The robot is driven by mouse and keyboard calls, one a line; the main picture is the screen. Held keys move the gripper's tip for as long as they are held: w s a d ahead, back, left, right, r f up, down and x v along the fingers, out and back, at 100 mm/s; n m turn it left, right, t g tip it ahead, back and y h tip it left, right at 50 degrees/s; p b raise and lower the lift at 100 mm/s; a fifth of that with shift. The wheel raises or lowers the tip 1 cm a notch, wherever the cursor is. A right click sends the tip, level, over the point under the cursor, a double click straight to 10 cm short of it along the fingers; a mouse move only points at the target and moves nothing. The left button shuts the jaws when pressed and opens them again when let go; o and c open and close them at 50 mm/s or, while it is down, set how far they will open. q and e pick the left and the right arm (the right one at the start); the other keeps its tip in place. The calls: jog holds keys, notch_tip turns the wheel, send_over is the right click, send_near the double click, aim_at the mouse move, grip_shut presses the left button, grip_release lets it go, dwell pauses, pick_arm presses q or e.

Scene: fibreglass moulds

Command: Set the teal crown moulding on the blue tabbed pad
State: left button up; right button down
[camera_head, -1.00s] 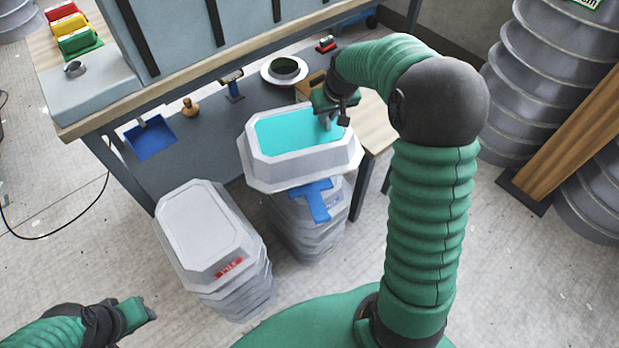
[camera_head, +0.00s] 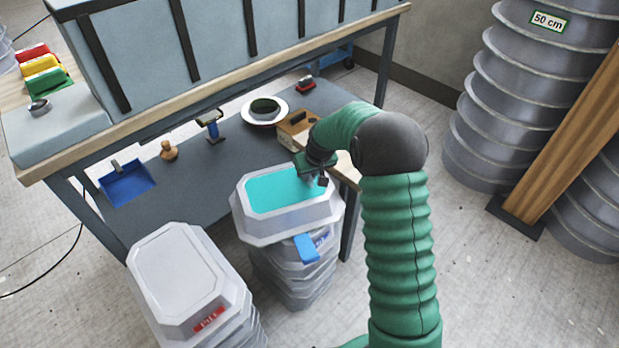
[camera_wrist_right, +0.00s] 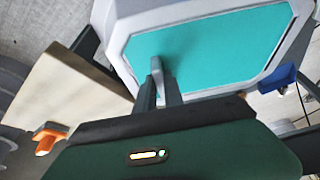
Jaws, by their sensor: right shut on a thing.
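The teal crown moulding (camera_head: 285,222), a pale grey bevelled block with a teal top, is above a grey stack (camera_head: 290,285) in the head view. My right gripper (camera_head: 320,179) is shut on its right edge. In the right wrist view, the fingers (camera_wrist_right: 160,82) meet the rim beside the teal face (camera_wrist_right: 210,50). A blue tab (camera_head: 307,248) sticks out under the moulding's front. The rest of the blue pad is hidden, and I cannot tell whether the moulding touches it. My left gripper is out of view.
A grey stack with a red label (camera_head: 208,319) stands at the left front. Tall grey ribbed stacks (camera_head: 515,110) stand at right.

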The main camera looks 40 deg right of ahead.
jog(key=c, duration=1.5)
grip_release()
jog(key=shift+o, duration=0.2)
jog(key=a+p+v, duration=0.1)
jog(key=p+v, duration=0.3)
jog(key=v, duration=0.8)
jog(key=s+a+f+n+g+y, duration=0.1)
jog(key=s+a+f+n, duration=0.15)
jog(key=s+a, duration=0.75)
jog(key=s+a+f+n+g, duration=0.1)
jog(key=s+a+f, duration=0.2)
jog(key=s+a, duration=0.7)
jog(key=w+a+r+p, duration=0.1)
jog(key=r+p, duration=1)
jog(key=w+a+r+p, duration=0.1)
jog(key=w+r+p, duration=0.1)
jog(key=r+p, duration=1)
jog(key=shift+r, duration=0.2)
